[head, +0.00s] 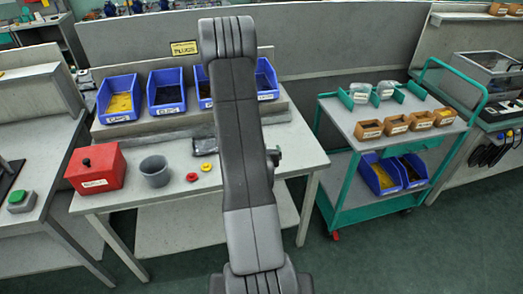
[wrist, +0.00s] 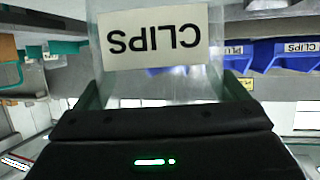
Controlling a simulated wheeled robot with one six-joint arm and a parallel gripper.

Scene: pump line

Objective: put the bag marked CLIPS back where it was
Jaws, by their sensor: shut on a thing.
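The clear bag with the white CLIPS label (wrist: 152,40) fills the upper middle of the wrist view, its lettering upside down there. My gripper (wrist: 163,93) is shut on this bag, with one finger at each side of it. In the head view my own arm stands up the middle of the picture and hides the bag and nearly all of the gripper. On the top of the green trolley (head: 337,112), two clear bags (head: 360,91) (head: 386,89) stand between green dividers (head: 413,91). The space right of the second bag looks empty. Their labels are too small to read.
Several brown boxes (head: 396,124) line the trolley's front edge, with blue bins (head: 380,178) below. On the workbench are blue bins (head: 118,100), a red box (head: 95,167), a grey cup (head: 155,171) and red and yellow rings (head: 206,167). Floor shows between bench and trolley.

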